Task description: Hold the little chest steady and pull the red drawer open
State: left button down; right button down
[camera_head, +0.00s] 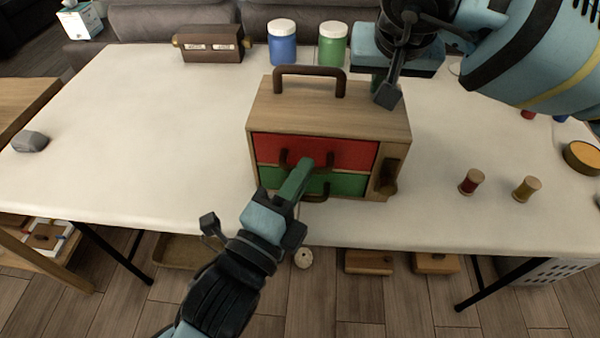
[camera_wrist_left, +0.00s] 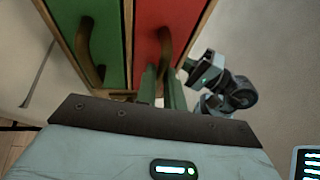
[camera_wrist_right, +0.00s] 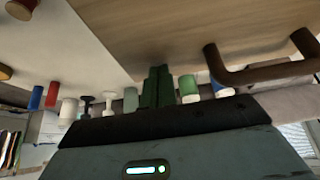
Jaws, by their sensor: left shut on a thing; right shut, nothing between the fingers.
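The little wooden chest (camera_head: 330,105) stands on the white table with a brown carry handle (camera_head: 310,72) on top. Its red drawer (camera_head: 345,152) is above a green drawer (camera_head: 345,184); both look flush with the front. My left gripper (camera_head: 303,168) is shut on the red drawer's handle (camera_wrist_left: 165,50), its fingers partly hiding the drawer fronts. My right gripper (camera_head: 386,92) is shut and empty at the chest's back right top edge. In the right wrist view its fingers (camera_wrist_right: 157,85) are beside the wood (camera_wrist_right: 180,30); I cannot tell whether they touch.
A blue jar (camera_head: 282,45), a green jar (camera_head: 332,45) and a dark brown box (camera_head: 210,44) stand behind the chest.

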pick_arm(q)
jog(key=s, duration=0.8)
jog(key=shift+a, duration=0.1)
jog(key=c, duration=1.5)
grip_release()
jog(key=shift+w, duration=0.15)
